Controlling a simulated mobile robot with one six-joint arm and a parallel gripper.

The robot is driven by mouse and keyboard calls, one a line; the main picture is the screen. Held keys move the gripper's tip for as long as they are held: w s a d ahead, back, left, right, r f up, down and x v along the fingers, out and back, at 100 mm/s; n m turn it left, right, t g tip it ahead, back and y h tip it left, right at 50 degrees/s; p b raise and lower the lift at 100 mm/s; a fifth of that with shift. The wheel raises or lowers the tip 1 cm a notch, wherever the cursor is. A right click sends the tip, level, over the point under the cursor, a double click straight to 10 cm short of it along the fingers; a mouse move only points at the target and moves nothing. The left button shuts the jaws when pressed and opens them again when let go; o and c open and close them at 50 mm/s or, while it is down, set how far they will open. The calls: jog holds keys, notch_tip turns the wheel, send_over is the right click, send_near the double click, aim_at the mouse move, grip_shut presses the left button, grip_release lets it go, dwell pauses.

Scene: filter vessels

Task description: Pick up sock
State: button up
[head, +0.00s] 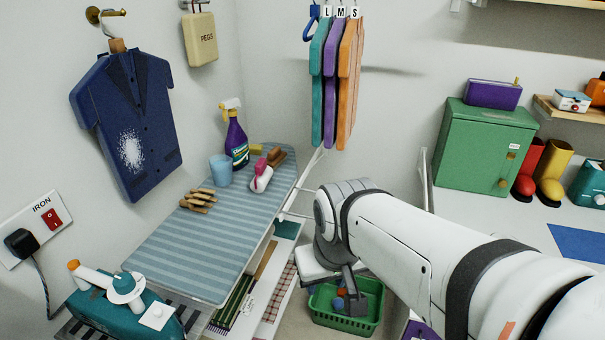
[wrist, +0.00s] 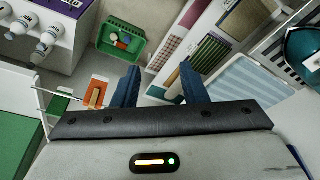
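I cannot make out a sock for certain in either view. The basket also shows at the upper left of the wrist view (wrist: 112,58), with items inside (wrist: 121,40). My gripper (wrist: 158,80) is open, with its two blue fingers apart and nothing visible between them. In the wrist view the basket lies beyond the left finger, apart from it. In the head view my arm's end partly covers the basket.
The ironing board (head: 205,240) carries a spray bottle (head: 236,140), a blue cup (head: 220,170) and wooden pegs (head: 199,200). A teal iron (head: 120,310) is at the front left. Shelves with folded cloths (head: 275,270) lie under the board. A green cabinet (head: 480,150) stands right.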

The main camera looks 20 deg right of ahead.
jog(key=o, duration=0.6)
jog(key=w+a+f+t+y+b, duration=0.1)
jog(key=w+f+t+b, duration=0.1)
jog(key=w, duration=0.8)
jog(key=shift+w+f+m+t+b, duration=0.3)
jog(key=shift+f+t, duration=0.1)
jog(key=shift+t, duration=0.2)
jog(key=shift+o, duration=0.5)
jog(key=w+d+f+m+t+h+b, duration=0.1)
jog(key=w+d+f+t+b, duration=0.1)
jog(key=w, duration=0.7)
jog(key=shift+w+d+m+t, duration=0.2)
jog(key=shift+m+t, duration=0.1)
jog(key=shift+t, duration=0.2)
jog(key=w+d+f+m+t+h+b, duration=0.1)
jog(key=w+d+f+m+h, duration=0.1)
jog(key=w+d, duration=0.5)
jog(key=w+d+f+m+t+h+b, duration=0.1)
jog(key=w+d+f+m+h+b, duration=0.1)
jog(key=w+d+f+h, duration=0.3)
jog(key=shift+w+d+m, duration=0.3)
jog(key=shift+w+d, duration=0.7)
jog(key=shift+d, duration=1.05)
